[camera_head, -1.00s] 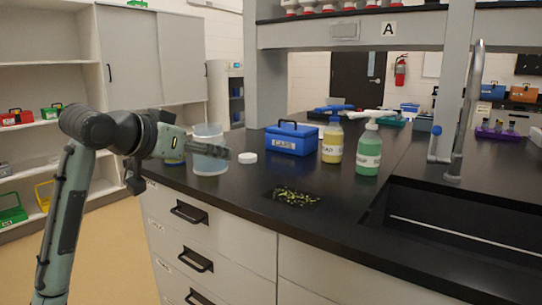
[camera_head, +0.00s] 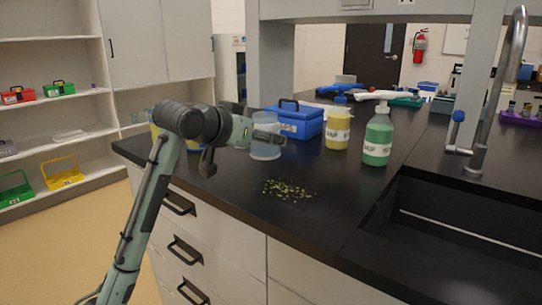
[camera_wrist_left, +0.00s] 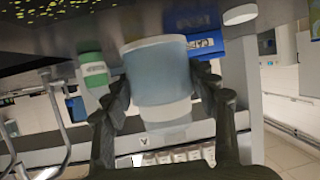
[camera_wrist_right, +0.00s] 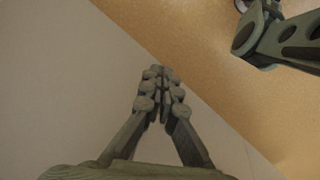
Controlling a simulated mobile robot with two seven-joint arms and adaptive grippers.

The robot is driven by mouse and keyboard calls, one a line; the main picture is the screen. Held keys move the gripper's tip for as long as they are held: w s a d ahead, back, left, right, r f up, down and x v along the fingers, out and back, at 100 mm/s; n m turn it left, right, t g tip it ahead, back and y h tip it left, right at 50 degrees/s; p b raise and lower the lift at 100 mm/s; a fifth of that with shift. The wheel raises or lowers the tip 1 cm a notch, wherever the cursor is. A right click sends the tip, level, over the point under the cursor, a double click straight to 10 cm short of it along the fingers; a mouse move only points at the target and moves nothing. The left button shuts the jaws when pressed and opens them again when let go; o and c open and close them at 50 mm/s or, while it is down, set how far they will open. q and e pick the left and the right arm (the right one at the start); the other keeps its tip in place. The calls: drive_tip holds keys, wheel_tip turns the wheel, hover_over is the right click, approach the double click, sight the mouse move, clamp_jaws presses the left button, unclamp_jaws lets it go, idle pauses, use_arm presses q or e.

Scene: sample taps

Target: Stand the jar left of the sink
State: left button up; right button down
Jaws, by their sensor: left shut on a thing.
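The jar (camera_head: 265,149) is a translucent, pale blue-white cylinder, upright at the counter's left part. My left gripper (camera_head: 268,136) is shut around its side; in the left wrist view the fingers flank the jar (camera_wrist_left: 157,75). I cannot tell whether its base touches the counter. The dark sink (camera_head: 455,235) is at the right, with a grey tap (camera_head: 500,95) behind it. My right gripper (camera_wrist_right: 160,78) shows only in the right wrist view, shut and empty, above the floor and a pale panel.
Green-yellow bits (camera_head: 287,190) lie on the counter. Bare counter lies between these bits and the sink. A white round lid (camera_wrist_left: 240,14) shows in the left wrist view.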

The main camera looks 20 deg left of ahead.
sight(271, 158)
use_arm(q)
drive_tip(key=shift+w+d+f, duration=0.5)
drive_tip(key=shift+w+d, duration=0.15)
drive_tip(key=shift+w, duration=0.05)
drive_tip(key=shift+d+f, duration=0.1)
drive_tip(key=shift+f, duration=0.25)
wheel_tip(271, 158, down, 3)
drive_tip(key=shift+f, duration=0.25)
drive_tip(key=o, duration=1.1)
drive_tip(key=shift+f, duration=0.1)
use_arm(e)
drive_tip(key=shift+w+d+f, duration=0.15)
drive_tip(key=shift+w+d, duration=0.15)
drive_tip(key=shift+d, duration=0.1)
drive_tip(key=shift+a, duration=0.1)
